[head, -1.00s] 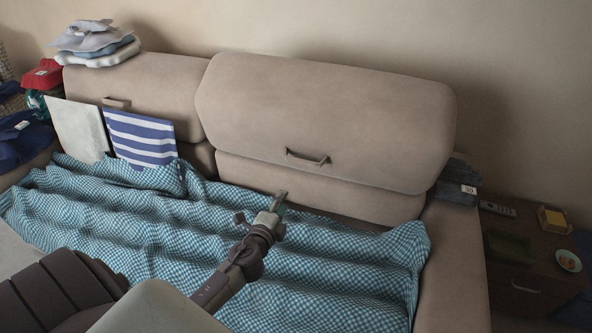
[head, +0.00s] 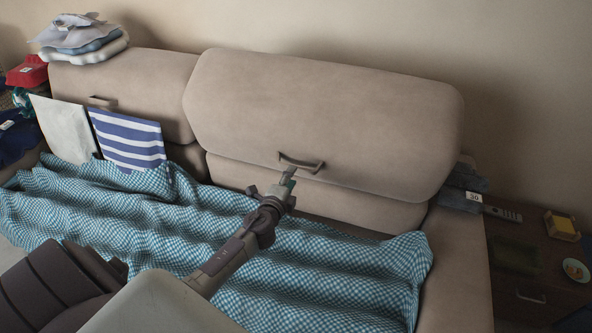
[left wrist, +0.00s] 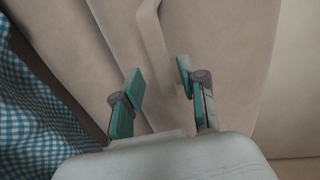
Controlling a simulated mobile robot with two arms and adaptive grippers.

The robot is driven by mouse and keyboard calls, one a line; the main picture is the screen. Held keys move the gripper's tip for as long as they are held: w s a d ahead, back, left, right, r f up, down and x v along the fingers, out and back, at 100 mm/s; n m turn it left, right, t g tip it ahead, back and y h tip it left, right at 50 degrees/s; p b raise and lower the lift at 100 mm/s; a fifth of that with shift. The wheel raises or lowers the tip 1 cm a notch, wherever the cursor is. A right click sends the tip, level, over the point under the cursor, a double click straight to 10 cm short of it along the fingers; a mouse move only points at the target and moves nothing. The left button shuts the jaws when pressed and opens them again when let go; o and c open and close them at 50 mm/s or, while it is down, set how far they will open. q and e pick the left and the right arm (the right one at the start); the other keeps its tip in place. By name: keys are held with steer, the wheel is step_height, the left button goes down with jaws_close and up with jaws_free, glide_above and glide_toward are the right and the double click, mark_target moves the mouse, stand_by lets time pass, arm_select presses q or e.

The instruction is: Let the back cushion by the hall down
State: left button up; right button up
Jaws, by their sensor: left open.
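A large beige back cushion (head: 330,110) of the sofa, on the right, stands proud of the backrest part below it. Its handle (head: 302,164) is near its lower edge. A second back cushion (head: 155,85) with its own handle (head: 102,102) is to the left. The frames do not show which side the hall is on. My left gripper (head: 288,178) is open just below and in front of the right cushion's handle. In the left wrist view, the handle (left wrist: 153,45) lies just ahead of the open fingers (left wrist: 160,82), and they hold nothing. My right gripper is out of view.
A blue checked blanket (head: 100,215) covers the seat. Folded clothes (head: 82,40) lie on top of the left cushion, with a white cloth (head: 62,128) and a striped cloth (head: 127,138) against its front. Dark folded items (head: 462,185) and a side table (head: 520,265) are at the right.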

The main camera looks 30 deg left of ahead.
arm_select(q)
steer(key=shift+b+x, duration=0.85)
steer(key=shift+x, duration=1.9)
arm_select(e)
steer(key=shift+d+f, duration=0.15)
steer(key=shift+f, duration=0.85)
arm_select(q)
jaws_close()
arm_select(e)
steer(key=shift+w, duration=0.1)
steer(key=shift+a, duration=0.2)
